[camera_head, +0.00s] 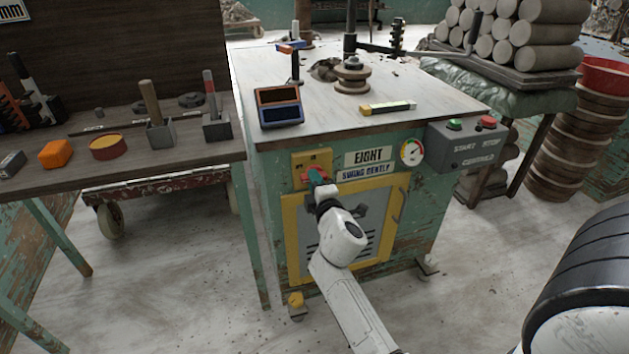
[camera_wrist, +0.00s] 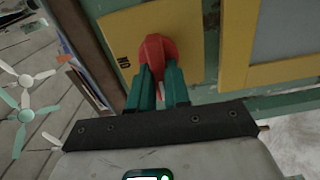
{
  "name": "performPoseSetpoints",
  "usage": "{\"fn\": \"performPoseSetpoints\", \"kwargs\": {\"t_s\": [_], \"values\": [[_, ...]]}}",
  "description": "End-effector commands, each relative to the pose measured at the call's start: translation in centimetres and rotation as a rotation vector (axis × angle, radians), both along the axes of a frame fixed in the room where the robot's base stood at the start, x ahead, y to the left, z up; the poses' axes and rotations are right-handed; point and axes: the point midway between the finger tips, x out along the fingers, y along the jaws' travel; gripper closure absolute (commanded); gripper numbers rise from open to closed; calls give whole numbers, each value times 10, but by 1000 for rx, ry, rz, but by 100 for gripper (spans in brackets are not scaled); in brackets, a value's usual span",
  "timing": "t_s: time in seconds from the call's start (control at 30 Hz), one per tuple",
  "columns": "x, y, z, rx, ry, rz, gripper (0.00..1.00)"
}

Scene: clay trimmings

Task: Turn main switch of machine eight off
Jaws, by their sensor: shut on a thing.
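The machine (camera_head: 415,205) is a green cabinet with a sign reading EIGHT (camera_head: 368,155). Its main switch is a red knob (camera_wrist: 158,50) on a yellow plate (camera_head: 312,160) at the upper left of the cabinet front. In the wrist view the letters ON show on the plate (camera_wrist: 125,25), left of the knob. My gripper (camera_wrist: 160,82) has its two green fingers shut on the red knob. In the head view my gripper (camera_head: 318,177) covers most of the knob, so its pointing direction is hard to tell there.
A control box (camera_head: 467,142) with a green and a red button is at the cabinet's right. A round gauge (camera_head: 412,151) is beside it. A dark workbench (camera_head: 75,160) with tools stands close on the left. Open floor (camera_head: 160,300) lies in front.

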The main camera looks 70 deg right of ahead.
Motion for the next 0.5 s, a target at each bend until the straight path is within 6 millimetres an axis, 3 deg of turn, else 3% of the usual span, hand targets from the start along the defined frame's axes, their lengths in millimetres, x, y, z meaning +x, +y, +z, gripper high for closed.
{"fn": "performPoseSetpoints", "kwargs": {"t_s": [0.5], "values": [[1,1,-2,-41,51,3,100]]}}
